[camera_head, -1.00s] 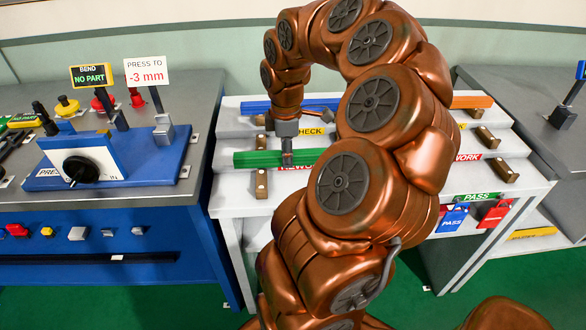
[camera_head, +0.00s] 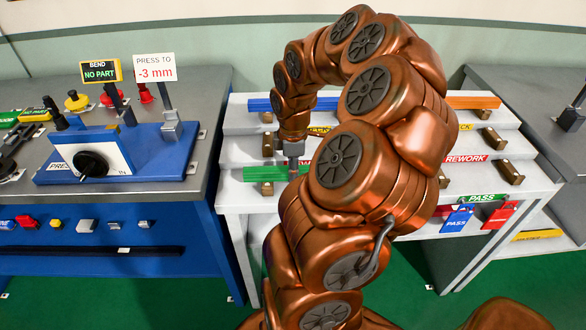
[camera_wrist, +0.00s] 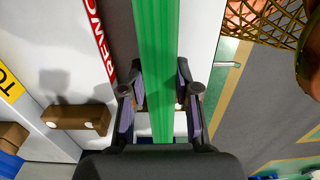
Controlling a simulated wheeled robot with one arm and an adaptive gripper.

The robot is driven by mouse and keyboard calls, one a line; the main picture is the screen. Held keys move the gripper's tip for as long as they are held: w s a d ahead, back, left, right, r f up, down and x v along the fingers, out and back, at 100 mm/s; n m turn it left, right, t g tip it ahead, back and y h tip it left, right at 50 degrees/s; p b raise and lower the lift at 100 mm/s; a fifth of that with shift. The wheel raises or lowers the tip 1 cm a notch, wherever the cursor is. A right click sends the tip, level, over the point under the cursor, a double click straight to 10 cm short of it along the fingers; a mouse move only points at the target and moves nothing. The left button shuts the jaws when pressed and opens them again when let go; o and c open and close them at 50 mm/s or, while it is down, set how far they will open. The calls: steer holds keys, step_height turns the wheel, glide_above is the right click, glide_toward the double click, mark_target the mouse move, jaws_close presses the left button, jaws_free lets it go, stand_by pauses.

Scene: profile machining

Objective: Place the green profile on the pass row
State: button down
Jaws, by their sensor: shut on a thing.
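The green profile (camera_head: 265,173) is held at the left part of the stepped white rack. In the wrist view the green profile (camera_wrist: 155,50) runs up the middle between the fingers. My gripper (camera_head: 292,165) is shut on it; its fingers (camera_wrist: 160,100) stand on both sides. The profile is beside the red REWORK label (camera_wrist: 98,40), on the front side. The pass row has a green PASS label (camera_head: 483,198) at the rack's lower right. My arm hides much of the rack's middle. I cannot tell whether the profile touches the rack.
A blue bar (camera_head: 258,105) and an orange bar (camera_head: 473,102) lie on the top row. Brown holders (camera_head: 509,172) stand on the steps. A blue tag (camera_head: 456,219) and a red tag (camera_head: 499,215) hang at the front. A blue press (camera_head: 125,155) stands on the left bench.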

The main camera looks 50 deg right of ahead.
steer(key=c, duration=0.8)
jaws_free()
steer(key=shift+c, duration=0.2)
step_height(320, 180, up, 12)
steer(key=b, duration=0.1)
steer(key=w+a+r, duration=0.1)
steer(key=w+a, duration=0.1)
steer(key=a, duration=0.7)
steer(key=s+a+f+m+g, duration=0.1)
steer(key=s+a+m, duration=0.15)
steer(key=a, duration=0.55)
steer(key=s+a+f+m, duration=0.1)
steer(key=s+a+f, duration=0.15)
steer(key=a, duration=0.65)
steer(key=s+a+f+m, duration=0.3)
steer(key=s+a+m, duration=0.1)
steer(key=s, duration=0.5)
steer(key=shift+a+f+g, duration=0.25)
steer(key=shift+a+g, duration=0.15)
steer(key=shift+a, duration=0.5)
